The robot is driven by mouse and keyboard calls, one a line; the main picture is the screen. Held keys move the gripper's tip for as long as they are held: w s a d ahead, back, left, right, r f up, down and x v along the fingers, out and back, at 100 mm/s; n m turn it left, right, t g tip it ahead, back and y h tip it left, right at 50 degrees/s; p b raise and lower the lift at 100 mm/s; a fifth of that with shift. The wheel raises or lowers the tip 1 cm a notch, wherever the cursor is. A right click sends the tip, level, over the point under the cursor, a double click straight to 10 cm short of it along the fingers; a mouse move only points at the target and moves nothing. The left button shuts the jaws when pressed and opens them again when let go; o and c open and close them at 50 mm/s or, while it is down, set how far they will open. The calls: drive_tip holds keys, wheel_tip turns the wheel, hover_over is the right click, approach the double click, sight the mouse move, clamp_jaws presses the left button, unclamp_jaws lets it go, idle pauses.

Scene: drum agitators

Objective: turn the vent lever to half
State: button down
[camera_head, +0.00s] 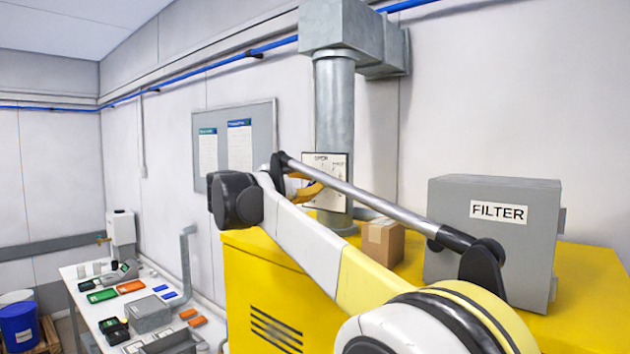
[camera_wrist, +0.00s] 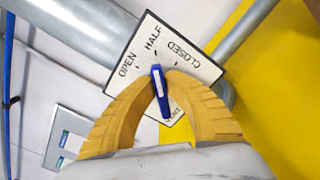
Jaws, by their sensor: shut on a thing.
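The vent plate (camera_wrist: 193,76) is a white square with OPEN, HALF and CLOSED marks. It sits on the grey duct and also shows in the head view (camera_head: 337,172). The vent lever (camera_wrist: 160,88) is a short blue handle with a white stripe. Its upper end points roughly toward the HALF mark; the exact alignment is hard to tell. My gripper (camera_wrist: 161,76) has its yellow ribbed fingers closed around the lever from both sides. In the head view my gripper (camera_head: 303,188) is at the plate, partly behind my arm, and the lever is hidden.
The duct (camera_head: 335,105) rises behind the yellow cabinet (camera_head: 262,300). A cardboard box (camera_head: 383,241) and a grey FILTER box (camera_head: 490,245) stand on the cabinet to the right of the plate. A notice board (camera_head: 262,128) hangs at left. A cluttered bench (camera_head: 92,312) stands lower left.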

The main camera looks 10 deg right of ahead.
idle(0.3)
drive_tip(key=c, duration=1.5)
unclamp_jaws()
drive_tip(key=shift+d, duration=0.15)
drive_tip(key=shift+o, duration=0.2)
drive_tip(key=v, duration=1.2)
